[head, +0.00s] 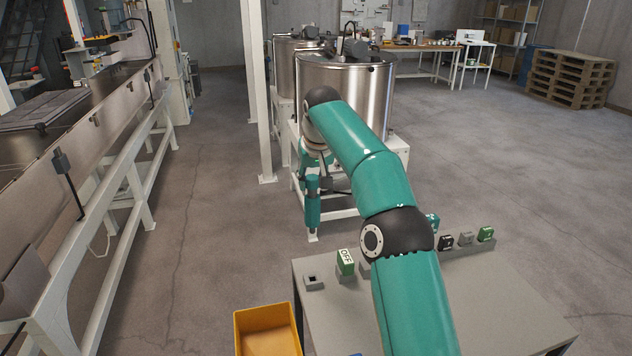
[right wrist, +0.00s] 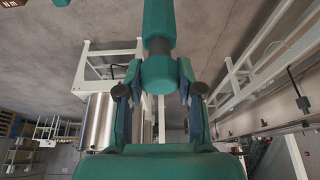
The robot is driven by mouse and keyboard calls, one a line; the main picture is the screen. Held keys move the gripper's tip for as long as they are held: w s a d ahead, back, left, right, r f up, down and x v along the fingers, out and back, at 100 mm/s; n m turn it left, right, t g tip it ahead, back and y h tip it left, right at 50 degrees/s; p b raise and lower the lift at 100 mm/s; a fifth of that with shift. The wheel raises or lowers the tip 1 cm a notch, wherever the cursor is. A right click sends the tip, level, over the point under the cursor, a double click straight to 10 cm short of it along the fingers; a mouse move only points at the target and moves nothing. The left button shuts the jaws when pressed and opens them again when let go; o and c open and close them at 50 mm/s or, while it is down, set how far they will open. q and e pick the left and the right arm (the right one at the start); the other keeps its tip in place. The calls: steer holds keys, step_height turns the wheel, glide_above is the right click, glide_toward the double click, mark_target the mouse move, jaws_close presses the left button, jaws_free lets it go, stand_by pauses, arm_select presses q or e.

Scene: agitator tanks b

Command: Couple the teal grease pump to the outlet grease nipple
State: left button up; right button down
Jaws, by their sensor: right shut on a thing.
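The teal grease pump (head: 312,206) hangs upright below my right gripper (head: 316,168) in the head view, in front of the nearer steel tank (head: 372,95). In the right wrist view my right gripper (right wrist: 160,88) is shut on the teal pump (right wrist: 159,72), with one finger on each side of its round body. The pump's far end runs out of the top of that view. The outlet grease nipple cannot be made out in either view. My left gripper is not in view.
A second tank (head: 285,62) stands behind the nearer one. A white post (head: 255,90) is left of the tanks. A grey table (head: 470,300) with small blocks, some lettered, and a yellow bin (head: 267,332) are in front. A long conveyor frame (head: 100,215) runs along the left; floor between is clear.

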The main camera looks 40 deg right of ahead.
steer(key=c, duration=1.3)
jaws_free()
jaws_close()
